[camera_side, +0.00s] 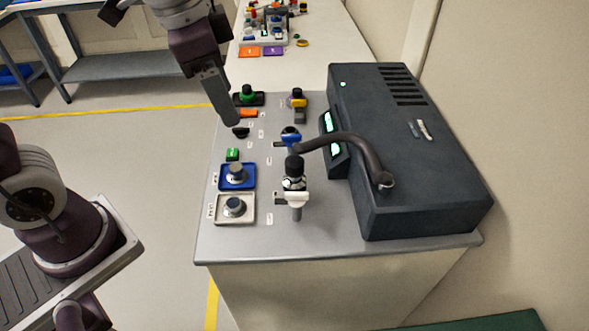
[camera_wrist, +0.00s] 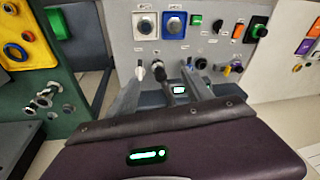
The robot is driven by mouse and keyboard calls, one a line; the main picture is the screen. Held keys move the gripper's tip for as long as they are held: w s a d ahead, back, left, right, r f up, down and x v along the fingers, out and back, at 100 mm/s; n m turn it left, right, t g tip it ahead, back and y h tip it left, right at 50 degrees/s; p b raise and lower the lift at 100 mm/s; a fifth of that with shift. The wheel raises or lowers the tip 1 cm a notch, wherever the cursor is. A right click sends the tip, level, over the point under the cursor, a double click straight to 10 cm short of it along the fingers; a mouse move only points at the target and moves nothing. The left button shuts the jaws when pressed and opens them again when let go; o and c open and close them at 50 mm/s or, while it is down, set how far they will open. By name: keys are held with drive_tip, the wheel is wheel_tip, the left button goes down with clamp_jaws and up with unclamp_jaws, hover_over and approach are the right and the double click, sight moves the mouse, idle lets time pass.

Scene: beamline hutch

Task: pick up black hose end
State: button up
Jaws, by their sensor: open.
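The black hose (camera_side: 361,148) leaves the front top of a dark instrument box and arches left over the bench in the side view. Its free black hose end (camera_side: 301,148) hangs beside a blue-handled valve and above a black-topped fitting; I cannot tell whether it touches either. My gripper (camera_side: 229,117) is open and empty, up and to the left of the hose end, over the bench's left side. In the wrist view my gripper (camera_wrist: 164,74) shows two spread grey fingers. Small dark fittings appear between and beyond them, where the hose end is hard to make out.
The dark box (camera_side: 410,150) fills the bench's right side. Near the hose end stand the blue-handled valve (camera_side: 290,138), black-topped fitting (camera_side: 294,165) and white-handled valve (camera_side: 297,199). Blue (camera_side: 237,183) and white (camera_side: 222,217) knob plates lie left. The bench's front strip is clear.

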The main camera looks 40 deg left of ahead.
drive_tip(key=w+d+f+m+g, duration=0.1)
drive_tip(key=w+d+f+m, duration=0.1)
drive_tip(key=w+f, duration=0.25)
drive_tip(key=m+g, duration=0.2)
drive_tip(key=m, duration=0.2)
hover_over(295, 159)
wheel_tip(295, 159, down, 8)
drive_tip(key=shift+d+r, duration=0.15)
drive_tip(key=shift+r, duration=0.05)
wheel_tip(295, 159, down, 8)
drive_tip(key=shift+r, duration=0.1)
clamp_jaws()
